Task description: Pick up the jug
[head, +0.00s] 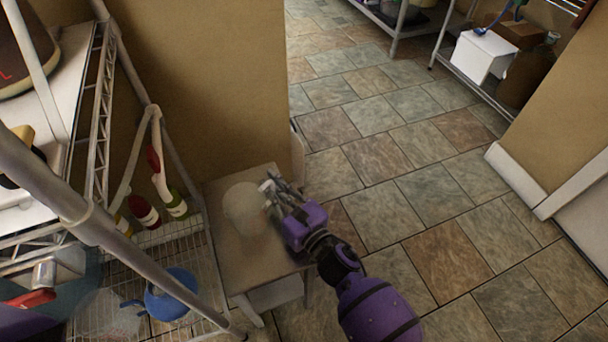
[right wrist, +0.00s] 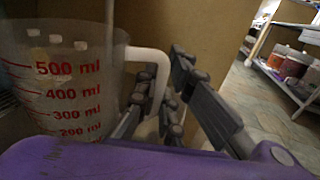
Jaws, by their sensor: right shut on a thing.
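The jug (head: 243,209) is a clear measuring jug standing on a small wooden stool (head: 232,270). In the right wrist view the jug (right wrist: 65,85) shows red markings up to 500 ml and a whitish handle on its right side. My right gripper (head: 272,187) reaches the jug from the right in the head view. In the right wrist view its grey fingers (right wrist: 160,100) are at the handle, shut on it. The jug looks upright; whether its base touches the stool top cannot be told. My left gripper is not in view.
A wire shelf rack (head: 190,245) with bottles (head: 175,205) and a blue pot (head: 170,295) stands close to the left of the stool. A tan wall (head: 205,80) rises behind it. Tiled floor (head: 450,240) lies open to the right.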

